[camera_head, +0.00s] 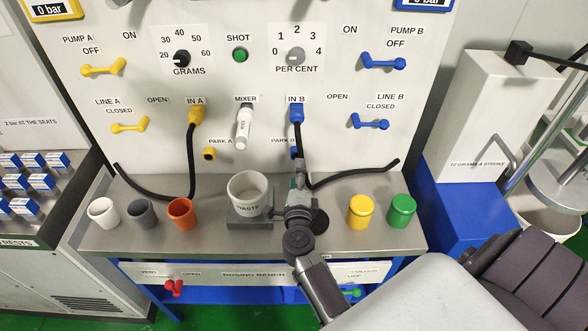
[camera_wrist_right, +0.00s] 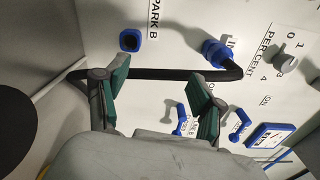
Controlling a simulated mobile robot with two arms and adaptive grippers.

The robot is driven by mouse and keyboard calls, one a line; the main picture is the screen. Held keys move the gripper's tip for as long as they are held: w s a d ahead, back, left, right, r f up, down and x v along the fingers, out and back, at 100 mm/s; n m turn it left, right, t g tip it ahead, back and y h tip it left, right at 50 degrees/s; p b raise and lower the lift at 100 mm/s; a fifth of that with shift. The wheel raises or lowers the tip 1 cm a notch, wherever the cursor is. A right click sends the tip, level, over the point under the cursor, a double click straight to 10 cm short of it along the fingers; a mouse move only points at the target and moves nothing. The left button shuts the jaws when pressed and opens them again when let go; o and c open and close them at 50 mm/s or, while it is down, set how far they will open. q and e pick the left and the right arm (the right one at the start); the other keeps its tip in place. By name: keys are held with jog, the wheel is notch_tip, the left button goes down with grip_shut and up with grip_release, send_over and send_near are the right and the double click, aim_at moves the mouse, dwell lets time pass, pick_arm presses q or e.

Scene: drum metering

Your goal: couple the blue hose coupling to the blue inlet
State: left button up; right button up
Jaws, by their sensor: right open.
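The blue hose coupling (camera_head: 297,113) sits at the blue inlet marked IN B, below the label, with its black hose (camera_head: 299,140) hanging down. In the right wrist view the coupling (camera_wrist_right: 216,52) is against the panel at the inlet and the hose (camera_wrist_right: 170,73) bends away from it. The inlet itself is hidden behind the coupling. My right gripper (camera_head: 299,178) is below the coupling, in front of the panel. In the wrist view its fingers (camera_wrist_right: 156,72) are apart, with the hose crossing near their tips and nothing gripped. My left gripper is out of view.
The blue PARK B socket (camera_head: 294,152) is empty; it also shows in the wrist view (camera_wrist_right: 130,40). The white mixer spout (camera_head: 243,128) and waste cup (camera_head: 248,190) are left of my gripper. A yellow jar (camera_head: 361,212) and green jar (camera_head: 401,211) stand to its right.

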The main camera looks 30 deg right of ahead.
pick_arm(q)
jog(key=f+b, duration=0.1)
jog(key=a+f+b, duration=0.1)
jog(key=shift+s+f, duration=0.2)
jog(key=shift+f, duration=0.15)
pick_arm(e)
jog(key=f+n, duration=0.1)
jog(key=f, duration=0.1)
jog(key=f+n, duration=0.1)
jog(key=f, duration=0.2)
jog(key=shift+s+f, duration=0.15)
jog(key=shift+s, duration=0.05)
jog(key=shift+a, duration=0.1)
dwell(0.6)
